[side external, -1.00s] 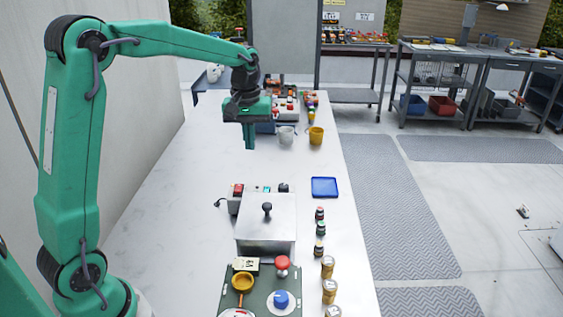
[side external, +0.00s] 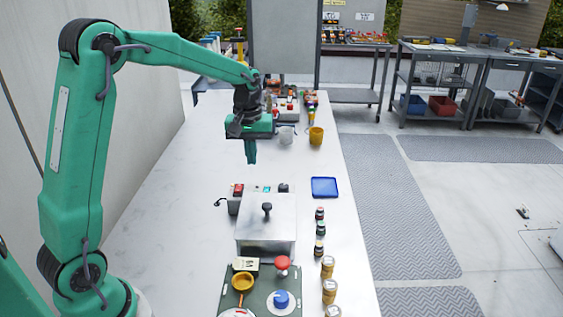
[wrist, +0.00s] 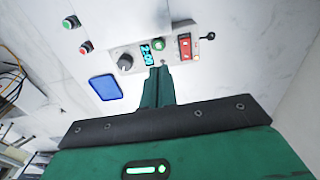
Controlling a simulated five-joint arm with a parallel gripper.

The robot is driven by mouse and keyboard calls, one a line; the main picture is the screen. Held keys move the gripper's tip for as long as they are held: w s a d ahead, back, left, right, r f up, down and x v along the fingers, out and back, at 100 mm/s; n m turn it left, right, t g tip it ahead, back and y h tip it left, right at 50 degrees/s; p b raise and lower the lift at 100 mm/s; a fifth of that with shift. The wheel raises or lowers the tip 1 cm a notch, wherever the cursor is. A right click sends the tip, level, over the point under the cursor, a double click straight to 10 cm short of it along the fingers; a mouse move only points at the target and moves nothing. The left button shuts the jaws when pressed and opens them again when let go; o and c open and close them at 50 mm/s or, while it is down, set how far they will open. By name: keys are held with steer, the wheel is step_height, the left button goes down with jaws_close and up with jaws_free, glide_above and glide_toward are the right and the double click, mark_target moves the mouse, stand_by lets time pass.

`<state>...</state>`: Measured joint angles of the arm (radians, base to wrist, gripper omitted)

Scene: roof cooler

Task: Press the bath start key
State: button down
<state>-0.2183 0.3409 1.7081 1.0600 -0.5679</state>
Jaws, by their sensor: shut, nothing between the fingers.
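The bath (side external: 266,240) is a silver box with a black-knobbed lid, standing on the white bench. Its control panel (side external: 258,188) faces my gripper. In the wrist view the panel has a dark dial (wrist: 125,62), a lit cyan display (wrist: 151,50), a round green key (wrist: 158,43) and a red switch (wrist: 185,45). The green key looks like the start key, but no label is readable. My gripper (side external: 251,161) is shut and empty, above the bench behind the panel. In the wrist view its fingertips (wrist: 158,70) appear just below the display and green key, without visible contact.
A blue tray (side external: 324,187) lies right of the bath. Several small bottles (side external: 320,230) and jars (side external: 328,290) line the bench's right edge. A grey mug (side external: 286,135) and a yellow mug (side external: 316,136) stand behind. The bench left of the bath is clear.

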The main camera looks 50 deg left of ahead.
mark_target(254, 190)
step_height(254, 190, down, 10)
steer(key=shift+w+r, duration=0.15)
steer(key=shift+r, duration=0.05)
stand_by(0.3)
steer(key=shift+f, duration=1.05)
steer(key=shift+d, duration=0.1)
step_height(254, 190, up, 15)
stand_by(0.3)
stand_by(0.5)
